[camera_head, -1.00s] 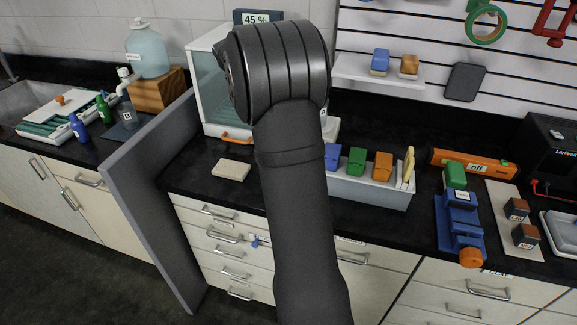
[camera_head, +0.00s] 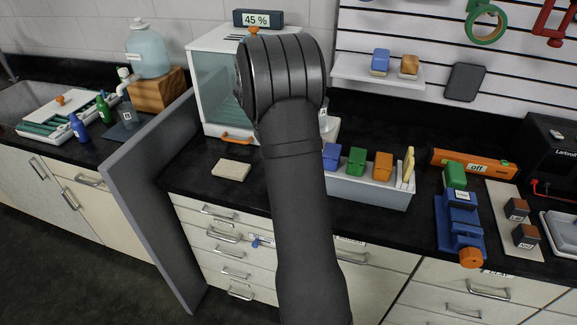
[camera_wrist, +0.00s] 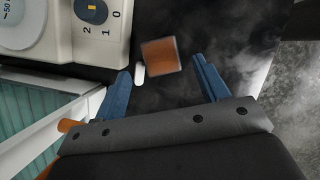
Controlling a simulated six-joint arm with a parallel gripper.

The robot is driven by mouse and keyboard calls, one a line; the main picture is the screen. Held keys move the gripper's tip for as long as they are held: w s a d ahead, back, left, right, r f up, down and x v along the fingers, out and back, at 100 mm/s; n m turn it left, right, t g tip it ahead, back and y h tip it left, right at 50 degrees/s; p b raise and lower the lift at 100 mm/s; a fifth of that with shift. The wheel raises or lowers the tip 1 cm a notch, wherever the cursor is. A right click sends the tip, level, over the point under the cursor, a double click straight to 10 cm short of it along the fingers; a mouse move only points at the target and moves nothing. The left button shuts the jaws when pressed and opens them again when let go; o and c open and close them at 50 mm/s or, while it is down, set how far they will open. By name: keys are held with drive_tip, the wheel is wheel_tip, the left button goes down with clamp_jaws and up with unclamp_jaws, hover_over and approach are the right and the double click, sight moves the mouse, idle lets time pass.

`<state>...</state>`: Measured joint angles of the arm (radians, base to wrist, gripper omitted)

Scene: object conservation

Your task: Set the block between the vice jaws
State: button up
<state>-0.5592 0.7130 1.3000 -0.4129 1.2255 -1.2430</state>
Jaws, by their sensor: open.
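In the wrist view a brown-orange block (camera_wrist: 160,56) with greyish edges rests on the dark counter, just ahead of and between my fingertips. My gripper (camera_wrist: 162,74) is open, its two blue fingers apart on either side and not touching the block. In the head view my arm hides the gripper and this block. The blue vice (camera_head: 462,222) with an orange knob stands on the counter at the right. A green piece (camera_head: 455,175) sits at its back end, beside a small white label. I cannot tell how wide the jaws are apart.
A white device with a dial (camera_wrist: 100,30) and a small white capsule (camera_wrist: 139,76) are close to the left finger. A glass-fronted cabinet (camera_head: 222,90) stands behind my arm. A grey bin (camera_head: 370,190) of coloured pieces lies between arm and vice. Dark blocks (camera_head: 516,209) stand right of the vice.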

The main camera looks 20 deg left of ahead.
drive_tip(key=x, duration=0.4)
drive_tip(key=shift+w+d+f, duration=0.1)
drive_tip(key=shift+d+f, duration=0.2)
drive_tip(key=shift+d, duration=0.1)
drive_tip(key=c, duration=1.3)
clamp_jaws()
drive_tip(key=shift+r, duration=0.1)
